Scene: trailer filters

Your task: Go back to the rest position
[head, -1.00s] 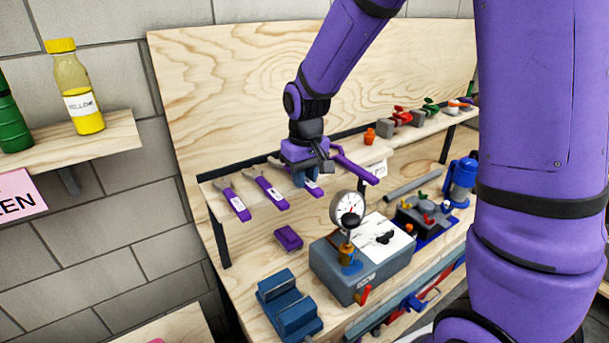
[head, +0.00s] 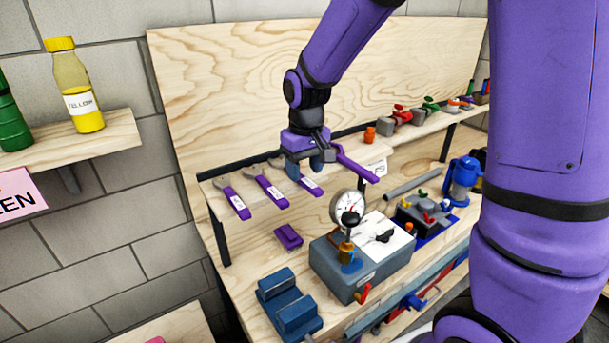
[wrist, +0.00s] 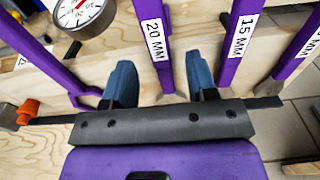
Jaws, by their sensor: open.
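My gripper (head: 308,168) is over the small raised shelf, above the right end of a row of purple-handled wrenches. In the wrist view my gripper (wrist: 162,88) has its two blue fingers apart. The handle of the 20 MM wrench (wrist: 154,42) shows between and beyond the fingers, and I cannot tell how far below them it is. The 15 MM wrench (wrist: 238,45) lies to the right of the fingers. Nothing is seen held. In the head view, two more wrenches (head: 234,200) (head: 270,190) lie left of my gripper.
A pressure gauge (head: 348,208) stands on a grey block (head: 345,275) in front of the shelf. A blue vise-like block (head: 290,305) and a purple piece (head: 288,236) sit on the bench. An orange fitting (head: 370,134) stands right of my gripper. The wooden backboard (head: 230,80) is behind.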

